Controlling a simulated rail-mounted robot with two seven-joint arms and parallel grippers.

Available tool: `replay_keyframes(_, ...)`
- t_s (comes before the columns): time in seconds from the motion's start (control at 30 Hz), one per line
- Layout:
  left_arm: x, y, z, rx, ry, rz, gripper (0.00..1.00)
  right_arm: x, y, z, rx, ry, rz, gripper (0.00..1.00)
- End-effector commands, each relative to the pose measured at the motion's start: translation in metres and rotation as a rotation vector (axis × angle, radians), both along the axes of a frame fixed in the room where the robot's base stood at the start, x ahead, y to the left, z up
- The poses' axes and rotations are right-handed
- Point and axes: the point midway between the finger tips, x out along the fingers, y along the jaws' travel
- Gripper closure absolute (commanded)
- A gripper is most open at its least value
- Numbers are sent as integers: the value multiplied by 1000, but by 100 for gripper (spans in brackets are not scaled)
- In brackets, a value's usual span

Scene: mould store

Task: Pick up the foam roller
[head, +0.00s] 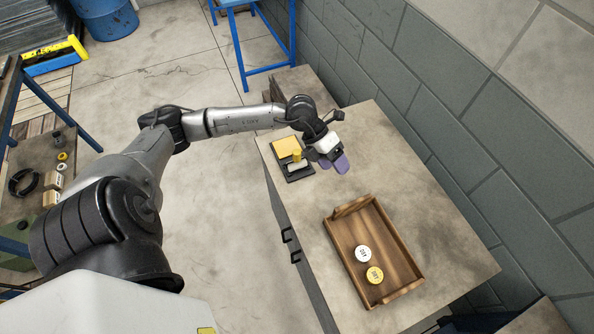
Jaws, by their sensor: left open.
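A small dark tray (294,177) lies at the far left of the grey tabletop. A pale, short roller-like piece (297,168), which looks like the foam roller, lies on the tray's near part. My left gripper (334,163) is above the table, to the right of the tray and apart from the roller. Its purple fingers point down and toward the viewer; they hold nothing that I can see. My right gripper is out of the picture.
On the dark tray are also a yellow pad (286,146) and a small yellow cylinder (297,155). A wooden tray (343,247) with a white and a yellow round piece stands nearer. A block wall (440,130) borders the table's right side. Tabletop between the trays is clear.

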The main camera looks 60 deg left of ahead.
Motion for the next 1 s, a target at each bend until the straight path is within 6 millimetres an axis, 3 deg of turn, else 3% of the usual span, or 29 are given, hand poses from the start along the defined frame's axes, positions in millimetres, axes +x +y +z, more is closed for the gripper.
replay_keyframes(0.03,0,29,-17,120,44,3,39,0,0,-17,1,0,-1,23)
replay_keyframes(0.2,-8,104,-29,423,195,49,39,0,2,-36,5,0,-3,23)
replay_keyframes(0.4,-18,152,-26,600,299,106,39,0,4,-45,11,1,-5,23)
replay_keyframes(0.53,-20,161,-38,634,323,121,39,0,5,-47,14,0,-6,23)
replay_keyframes(0.8,-21,161,-83,636,326,120,39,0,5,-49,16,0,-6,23)
replay_keyframes(1.0,-21,161,-103,637,324,121,39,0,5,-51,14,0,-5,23)
